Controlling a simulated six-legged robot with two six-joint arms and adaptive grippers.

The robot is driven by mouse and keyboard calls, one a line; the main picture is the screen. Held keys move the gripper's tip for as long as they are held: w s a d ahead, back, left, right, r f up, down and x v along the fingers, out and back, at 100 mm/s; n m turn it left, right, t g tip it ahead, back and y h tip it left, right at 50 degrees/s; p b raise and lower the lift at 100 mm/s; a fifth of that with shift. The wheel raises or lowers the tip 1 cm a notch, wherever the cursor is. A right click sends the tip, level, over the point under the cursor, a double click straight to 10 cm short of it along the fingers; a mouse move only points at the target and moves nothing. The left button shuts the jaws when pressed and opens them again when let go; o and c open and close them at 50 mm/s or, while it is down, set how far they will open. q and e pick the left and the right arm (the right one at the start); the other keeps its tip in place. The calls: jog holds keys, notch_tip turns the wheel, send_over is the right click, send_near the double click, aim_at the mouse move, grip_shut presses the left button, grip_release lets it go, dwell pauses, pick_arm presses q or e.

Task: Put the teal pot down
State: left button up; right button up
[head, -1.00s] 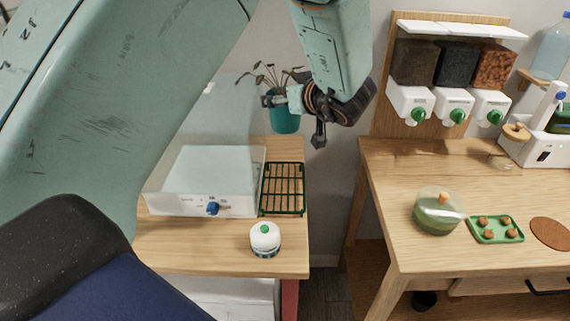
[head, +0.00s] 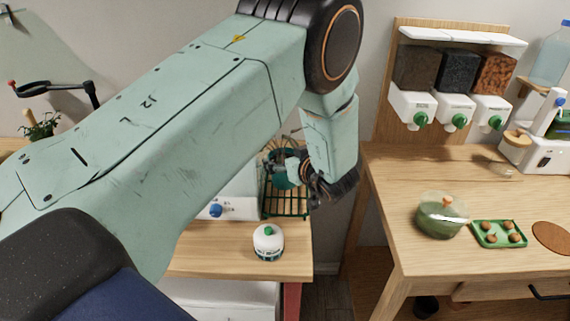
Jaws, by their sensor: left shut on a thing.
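The teal pot (head: 281,179) with a drooping plant shows in the head view, partly hidden behind my left gripper. My left gripper (head: 287,166) is shut on the pot at its right side. The pot is over the back part of a green wire rack (head: 287,204) on the small wooden table. I cannot tell whether its base touches the rack. My right gripper is not in view.
A white box with a blue knob (head: 216,210) stands left of the rack, mostly hidden by my left arm. A larger wooden table (head: 460,180) with dispensers (head: 455,105) is on the right.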

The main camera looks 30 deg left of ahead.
pick_arm(q)
jog(key=shift+w+f, duration=0.15)
jog(key=shift+f, duration=0.55)
jog(key=shift+w+d+f, duration=0.15)
jog(key=shift+w+f, duration=0.05)
jog(key=shift+w, duration=0.1)
jog(key=shift+s, duration=0.4)
jog(key=o, duration=1)
jog(key=shift+f, duration=0.1)
jog(key=shift+c, duration=0.2)
jog(key=o, duration=0.4)
jog(key=shift+w+f, duration=0.15)
jog(key=shift+w, duration=0.15)
jog(key=shift+c, duration=0.2)
jog(key=shift+s+r, duration=0.2)
jog(key=shift+s, duration=0.1)
jog(key=shift+r, duration=0.15)
jog(key=shift+w, duration=0.2)
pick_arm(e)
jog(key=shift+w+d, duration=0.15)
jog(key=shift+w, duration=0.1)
